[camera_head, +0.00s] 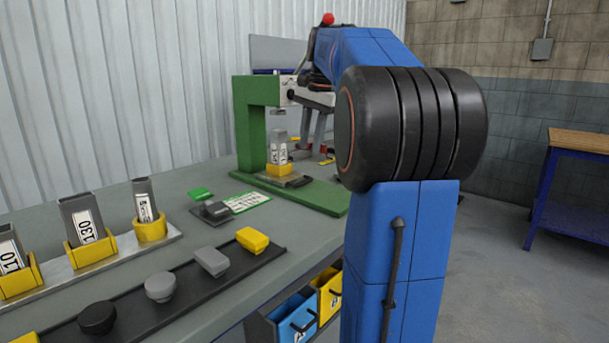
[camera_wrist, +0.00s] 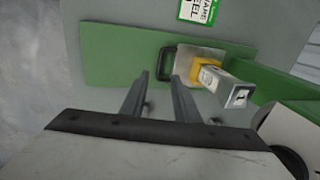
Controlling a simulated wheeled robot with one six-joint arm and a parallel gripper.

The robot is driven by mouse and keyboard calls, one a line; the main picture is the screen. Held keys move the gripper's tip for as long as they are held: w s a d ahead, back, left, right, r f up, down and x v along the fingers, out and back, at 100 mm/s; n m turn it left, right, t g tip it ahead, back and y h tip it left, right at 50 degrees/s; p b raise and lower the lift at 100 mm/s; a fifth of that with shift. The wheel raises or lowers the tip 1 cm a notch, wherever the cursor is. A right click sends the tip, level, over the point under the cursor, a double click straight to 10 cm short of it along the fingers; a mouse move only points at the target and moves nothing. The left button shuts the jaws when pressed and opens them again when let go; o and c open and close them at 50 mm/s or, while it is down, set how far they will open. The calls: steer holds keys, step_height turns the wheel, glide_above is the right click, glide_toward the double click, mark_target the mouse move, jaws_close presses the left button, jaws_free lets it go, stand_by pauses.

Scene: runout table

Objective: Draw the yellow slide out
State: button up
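A green press frame (camera_head: 250,120) stands on the bench. On its green base lies a grey slide plate (camera_wrist: 195,58) carrying a yellow holder (camera_head: 279,168). A grey block (camera_head: 278,148) with a white label stands upright in the holder; the holder (camera_wrist: 203,72) and block (camera_wrist: 232,92) also show in the wrist view. A black handle (camera_wrist: 161,63) is at the plate's outer end. My gripper (camera_wrist: 157,78) is open, its two fingers apart and empty. Its tips appear close to the handle in the wrist view; I cannot tell whether they touch it.
A green-and-white card (camera_head: 246,202) and dark grey piece (camera_head: 213,212) lie before the press. Yellow holders with grey blocks (camera_head: 85,220) line the left. A black strip (camera_head: 150,313) holds several knobs. Blue (camera_head: 296,318) and yellow (camera_head: 328,295) bins sit below the bench edge.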

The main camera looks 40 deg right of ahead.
steer(key=f, duration=0.3)
steer(key=w+f, duration=0.1)
steer(key=f, duration=0.3)
steer(key=w+f, duration=0.1)
steer(key=f, duration=0.2)
steer(key=shift+a+f, duration=0.15)
steer(key=shift+f, duration=0.1)
steer(key=shift+c, duration=0.7)
jaws_close()
